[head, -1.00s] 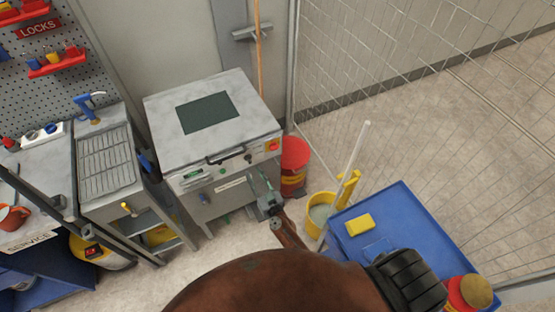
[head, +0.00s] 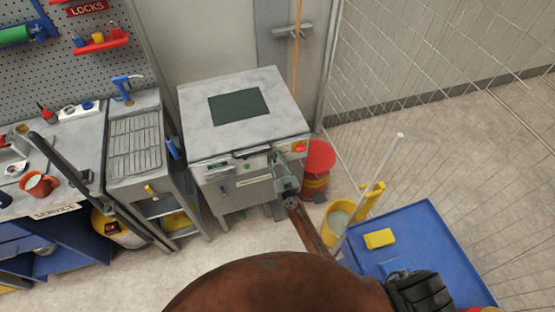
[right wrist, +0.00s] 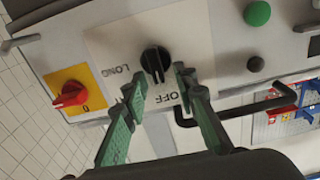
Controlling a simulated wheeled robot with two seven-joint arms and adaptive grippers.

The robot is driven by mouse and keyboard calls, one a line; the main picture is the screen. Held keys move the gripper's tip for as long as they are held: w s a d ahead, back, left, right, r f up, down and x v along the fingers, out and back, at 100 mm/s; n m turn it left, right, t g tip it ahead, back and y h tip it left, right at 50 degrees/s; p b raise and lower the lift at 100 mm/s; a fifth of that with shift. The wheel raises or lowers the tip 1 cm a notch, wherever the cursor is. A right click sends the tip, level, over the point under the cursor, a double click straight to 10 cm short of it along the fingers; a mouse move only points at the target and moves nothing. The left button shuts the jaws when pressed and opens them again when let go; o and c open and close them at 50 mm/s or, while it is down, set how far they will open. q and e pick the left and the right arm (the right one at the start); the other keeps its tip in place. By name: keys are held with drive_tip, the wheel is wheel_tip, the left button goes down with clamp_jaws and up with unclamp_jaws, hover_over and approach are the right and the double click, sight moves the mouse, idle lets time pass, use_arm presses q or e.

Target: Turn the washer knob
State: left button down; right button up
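The washer (head: 245,125) is a grey cabinet with a dark window in its top and controls along its front edge. In the right wrist view, a black knob (right wrist: 155,61) sits on a pale plate lettered LONG and OFF. My right gripper (right wrist: 161,80) is open, with its green fingers pointing at the panel. The knob shows between and just beyond the fingertips; I cannot tell whether they touch it. In the head view my right gripper (head: 281,172) is at the right part of the washer's front and hides the knob. My left gripper is not in view.
A red switch (right wrist: 70,96) on a yellow plate and a black bar handle (right wrist: 240,108) flank the knob. A red bin (head: 318,160), yellow bucket (head: 340,228) and blue cart (head: 430,240) stand right of the washer. A sink bench (head: 135,150) stands left.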

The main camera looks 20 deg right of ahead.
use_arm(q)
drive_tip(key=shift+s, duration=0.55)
use_arm(e)
clamp_jaws()
